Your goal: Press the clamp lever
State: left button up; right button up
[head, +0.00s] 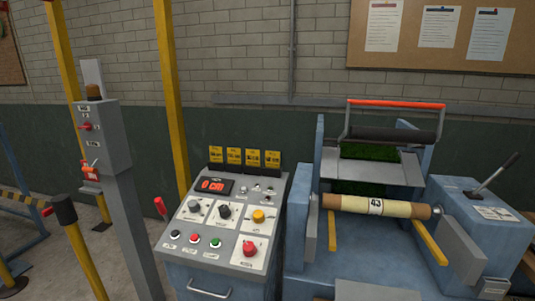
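A lever (497,172) with a thin metal rod and a black grip stands on top of the blue housing (455,200) at the right. It tilts up and to the right. A label plate (495,213) lies beside its base, with text too small to read. A smaller red-handled lever (160,206) sticks up at the left side of the control console (217,235). No legible marking shows which lever is the clamp lever. Neither of my grippers is in the head view.
A cardboard-coloured roll marked 43 (376,206) lies across the blue machine, below a black roller (395,133) with a red-topped frame. The console has several buttons, knobs and a red display reading 0 cm (213,186). A grey post (104,140) and yellow poles stand at the left.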

aim_at(507, 163)
jog(key=z, duration=1.55)
jog(key=i+l+u, duration=0.2)
jog(key=l, duration=0.15)
jog(key=i+l+u, duration=0.15)
jog(key=l, duration=0.2)
jog(key=i+l+u, duration=0.2)
jog(key=l, duration=0.2)
jog(key=i+l+u, duration=0.2)
jog(key=l, duration=0.25)
jog(key=l+u, duration=0.2)
jog(key=l, duration=0.2)
jog(key=i+l+u, duration=0.15)
jog(key=l, duration=0.3)
jog(key=k, duration=0.05)
